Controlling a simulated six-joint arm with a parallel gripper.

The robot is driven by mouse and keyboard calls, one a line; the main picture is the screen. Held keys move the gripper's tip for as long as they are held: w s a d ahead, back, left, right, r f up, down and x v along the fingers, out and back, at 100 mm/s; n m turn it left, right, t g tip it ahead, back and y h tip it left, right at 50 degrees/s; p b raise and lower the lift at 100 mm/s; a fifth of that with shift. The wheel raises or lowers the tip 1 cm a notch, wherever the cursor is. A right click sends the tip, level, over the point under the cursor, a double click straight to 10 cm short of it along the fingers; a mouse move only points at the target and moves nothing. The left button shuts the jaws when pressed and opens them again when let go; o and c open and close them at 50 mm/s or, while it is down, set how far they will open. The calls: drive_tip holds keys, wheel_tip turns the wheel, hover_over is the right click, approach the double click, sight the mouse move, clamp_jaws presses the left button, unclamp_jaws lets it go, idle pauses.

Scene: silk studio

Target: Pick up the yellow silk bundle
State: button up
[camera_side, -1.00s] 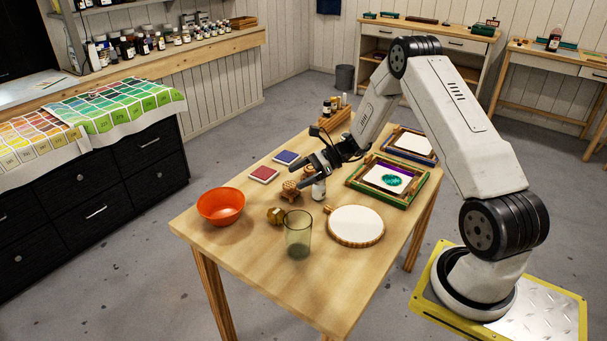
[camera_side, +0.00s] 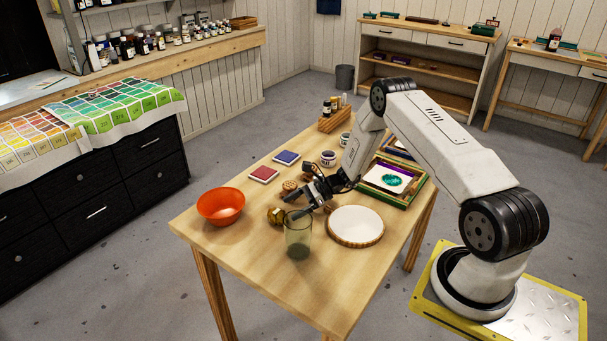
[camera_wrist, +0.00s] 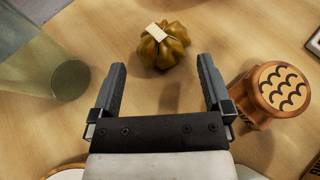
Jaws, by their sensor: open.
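The yellow silk bundle (camera_side: 276,215) is a small golden, ribbed lump on the wooden table, between the orange bowl and the clear glass. In the wrist view the bundle (camera_wrist: 163,46) has a pale tag on top and lies just past the fingertips, roughly centred between them. My gripper (camera_side: 304,205) is open and empty, low above the table to the right of the bundle. In the wrist view its two fingers (camera_wrist: 162,66) are spread wide, with bare table between them.
The glass (camera_side: 298,238) stands close in front of the bundle. A carved wooden stamp (camera_wrist: 272,92) stands close to the right finger in the wrist view. The orange bowl (camera_side: 221,205) is left, the round white-topped hoop (camera_side: 355,226) right. Ink pads (camera_side: 264,174) lie behind.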

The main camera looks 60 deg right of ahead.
sight(277, 214)
drive_tip(key=shift+x, duration=2.9)
drive_tip(key=shift+w+d, duration=0.1)
drive_tip(key=c, duration=1.1)
drive_tip(key=shift+o, duration=0.2)
drive_tip(key=shift+r, duration=0.15)
drive_tip(key=shift+r, duration=4.85)
